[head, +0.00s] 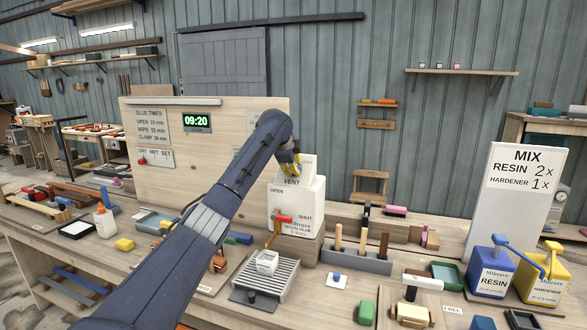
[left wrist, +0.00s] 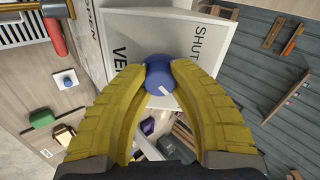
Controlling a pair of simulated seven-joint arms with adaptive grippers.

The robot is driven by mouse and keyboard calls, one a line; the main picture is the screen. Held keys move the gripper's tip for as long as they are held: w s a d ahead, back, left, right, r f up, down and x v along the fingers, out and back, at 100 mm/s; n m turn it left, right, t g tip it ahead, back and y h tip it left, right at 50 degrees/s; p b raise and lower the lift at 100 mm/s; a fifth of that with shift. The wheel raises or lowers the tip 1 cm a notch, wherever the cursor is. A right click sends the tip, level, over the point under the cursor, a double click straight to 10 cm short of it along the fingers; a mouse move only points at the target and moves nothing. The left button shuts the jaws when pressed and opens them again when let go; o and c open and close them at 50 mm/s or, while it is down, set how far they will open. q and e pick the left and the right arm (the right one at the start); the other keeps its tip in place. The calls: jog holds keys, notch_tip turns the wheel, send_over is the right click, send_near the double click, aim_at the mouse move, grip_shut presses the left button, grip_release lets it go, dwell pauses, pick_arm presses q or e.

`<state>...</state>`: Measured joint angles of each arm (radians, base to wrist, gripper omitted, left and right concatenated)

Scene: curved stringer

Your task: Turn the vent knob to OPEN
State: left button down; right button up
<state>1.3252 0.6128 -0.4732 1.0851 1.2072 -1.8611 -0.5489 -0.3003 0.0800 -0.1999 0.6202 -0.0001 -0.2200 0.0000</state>
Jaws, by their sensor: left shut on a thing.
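The vent knob (left wrist: 158,75) is a blue cylinder with a white mark in the left wrist view. It is in front of a white panel lettered SHUT and partly VENT. My left gripper (left wrist: 157,80) has its yellow fingers closed on the knob's two sides. The white mark points to the lower right of that view. In the head view, my left gripper (head: 294,163) is at the top of the white glue box (head: 308,203), above the word VENT. The knob is hidden there behind fingers and arm. My right gripper is not in view.
A red tap handle (head: 284,218) sits on the box's front, between OPEN and SHUT lettering. A metal grate (head: 272,280) with a white cup (head: 267,262) is below it. A tool rack (head: 358,260) stands close at the right. My left arm crosses above the bench.

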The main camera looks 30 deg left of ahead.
pick_arm(q)
jog(key=shift+r, duration=0.25)
jog(key=c, duration=1)
grip_release()
jog(key=shift+f, duration=0.2)
jog(key=v, duration=1.2)
